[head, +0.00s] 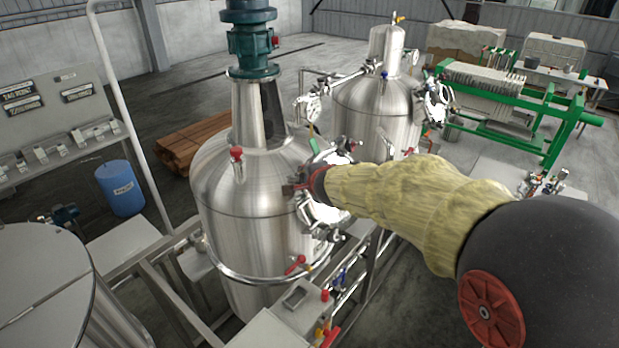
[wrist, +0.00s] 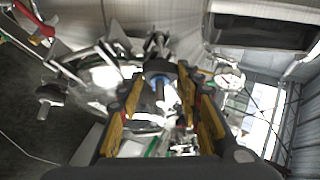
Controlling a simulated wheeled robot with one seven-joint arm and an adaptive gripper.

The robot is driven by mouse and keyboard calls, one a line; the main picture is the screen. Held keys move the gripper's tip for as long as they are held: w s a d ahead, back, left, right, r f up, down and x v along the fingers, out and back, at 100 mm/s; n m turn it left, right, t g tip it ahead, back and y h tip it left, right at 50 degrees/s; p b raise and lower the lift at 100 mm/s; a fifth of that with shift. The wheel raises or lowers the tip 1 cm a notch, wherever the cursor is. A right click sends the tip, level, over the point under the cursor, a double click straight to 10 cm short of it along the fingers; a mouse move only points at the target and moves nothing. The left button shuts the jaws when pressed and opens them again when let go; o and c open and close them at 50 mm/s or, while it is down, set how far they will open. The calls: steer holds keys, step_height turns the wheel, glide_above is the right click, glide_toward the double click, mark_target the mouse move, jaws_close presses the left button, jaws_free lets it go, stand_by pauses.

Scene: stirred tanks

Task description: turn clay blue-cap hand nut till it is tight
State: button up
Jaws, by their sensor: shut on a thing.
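The near steel tank (head: 240,215) stands upright with a round manway fitting on its right side. My gripper (head: 304,186) reaches that fitting from the right, at the end of my sleeved arm. In the head view the nut is hidden behind my gripper.
Other clamp arms and knobs (wrist: 52,97) surround the fitting closely. A red-handled valve (head: 296,264) sits below it. A second steel tank (head: 375,110) stands behind. A blue drum (head: 121,188) and a control panel (head: 60,115) are at left.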

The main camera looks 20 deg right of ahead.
steer(key=shift+f, duration=0.1)
steer(key=o, duration=1.2)
steer(key=shift+c, duration=0.2)
steer(key=s+r, duration=0.3)
steer(key=s, duration=1.3)
steer(key=shift+a, duration=0.35)
steer(key=shift+f, duration=0.1)
